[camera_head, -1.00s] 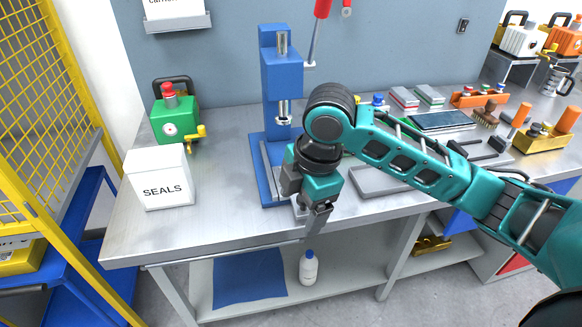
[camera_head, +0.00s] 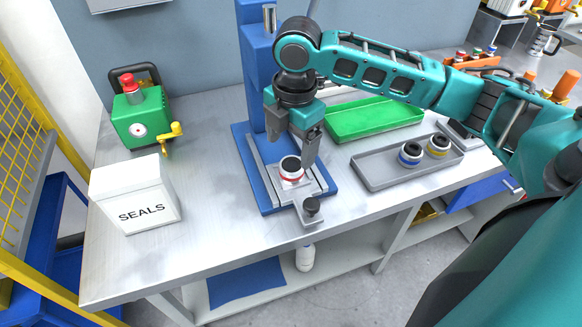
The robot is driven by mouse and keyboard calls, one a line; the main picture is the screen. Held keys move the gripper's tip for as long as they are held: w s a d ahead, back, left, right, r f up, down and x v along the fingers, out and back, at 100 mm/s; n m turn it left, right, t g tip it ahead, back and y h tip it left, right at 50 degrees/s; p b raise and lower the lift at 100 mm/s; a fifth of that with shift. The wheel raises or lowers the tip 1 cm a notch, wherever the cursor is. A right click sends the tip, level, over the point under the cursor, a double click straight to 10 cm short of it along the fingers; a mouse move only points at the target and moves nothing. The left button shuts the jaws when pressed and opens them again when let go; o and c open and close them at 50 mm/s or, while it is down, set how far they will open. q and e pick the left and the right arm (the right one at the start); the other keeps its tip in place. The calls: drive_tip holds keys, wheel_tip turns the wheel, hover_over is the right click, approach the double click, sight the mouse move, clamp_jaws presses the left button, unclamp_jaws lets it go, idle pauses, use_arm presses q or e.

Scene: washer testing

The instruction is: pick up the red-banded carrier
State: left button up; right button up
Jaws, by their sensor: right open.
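The red-banded carrier (camera_head: 291,170) is a small round piece with a white body, a dark top and a red band. It sits upright on the metal slide plate of the blue press (camera_head: 243,150). My right gripper (camera_head: 291,150) is open and points down just above and behind the carrier, with one finger to each side. I cannot tell whether a finger touches it. My left gripper is not in view.
A grey tray (camera_head: 376,178) holds a blue-banded carrier (camera_head: 411,154) and a yellow-banded carrier (camera_head: 439,146). Behind is a green tray (camera_head: 365,122). A dark knob (camera_head: 312,205) stands in front. The SEALS box (camera_head: 133,195) and green pump (camera_head: 143,118) are left.

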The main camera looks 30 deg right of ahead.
sight(292, 164)
drive_tip(key=shift+w+d+f, duration=0.1)
drive_tip(key=shift+f, duration=1.45)
drive_tip(key=shift+d+f, duration=0.1)
drive_tip(key=shift+f, duration=1.4)
drive_tip(key=shift+c, duration=0.4)
drive_tip(key=c, duration=1.2)
